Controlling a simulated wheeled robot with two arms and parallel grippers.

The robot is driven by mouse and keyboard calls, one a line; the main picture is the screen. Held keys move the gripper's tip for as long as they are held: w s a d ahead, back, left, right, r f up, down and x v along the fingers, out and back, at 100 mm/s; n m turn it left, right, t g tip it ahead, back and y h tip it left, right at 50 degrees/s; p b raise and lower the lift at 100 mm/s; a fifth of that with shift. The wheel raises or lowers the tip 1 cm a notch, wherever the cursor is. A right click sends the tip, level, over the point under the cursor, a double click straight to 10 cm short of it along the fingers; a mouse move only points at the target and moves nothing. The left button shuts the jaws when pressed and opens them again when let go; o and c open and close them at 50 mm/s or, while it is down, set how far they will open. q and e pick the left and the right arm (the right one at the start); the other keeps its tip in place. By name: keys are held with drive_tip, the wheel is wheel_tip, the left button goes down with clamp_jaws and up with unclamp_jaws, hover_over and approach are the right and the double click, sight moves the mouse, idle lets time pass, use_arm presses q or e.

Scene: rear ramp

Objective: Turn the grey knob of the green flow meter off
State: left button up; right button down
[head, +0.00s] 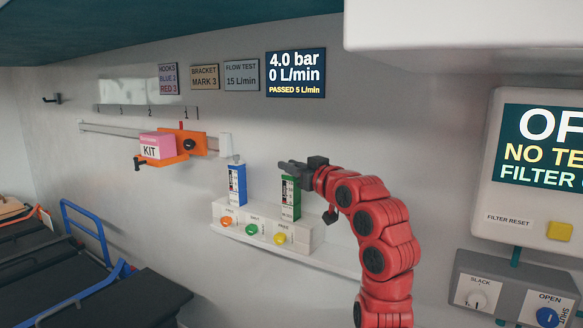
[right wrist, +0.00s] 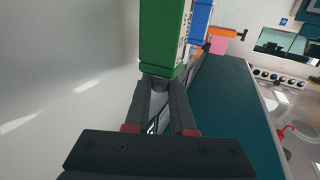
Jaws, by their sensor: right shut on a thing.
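The green flow meter (head: 290,197) stands upright on a white block, to the right of the blue flow meter (head: 237,184). My right gripper (head: 293,166) is at the top of the green meter. In the right wrist view its two fingers (right wrist: 159,90) are shut on the grey knob (right wrist: 158,80) at the end of the green body (right wrist: 163,35). In the head view the knob is hidden by the gripper. The wall display (head: 295,74) reads 4.0 bar, 0 L/min and PASSED 5 L/min. My left gripper is not in view.
The white block (head: 237,213) carries orange, green and yellow buttons at its front. An orange bracket with a pink KIT box (head: 158,146) is on a rail at left. A control panel (head: 515,290) with knobs is at lower right. A white overhang (head: 470,25) is above.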

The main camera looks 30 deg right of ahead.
drive_tip(key=c, duration=0.8)
unclamp_jaws()
drive_tip(key=shift+f, duration=0.1)
drive_tip(key=shift+o, duration=0.2)
drive_tip(key=shift+s, duration=0.1)
drive_tip(key=s+d, duration=0.1)
drive_tip(key=s, duration=1.6)
drive_tip(key=shift+d, duration=0.25)
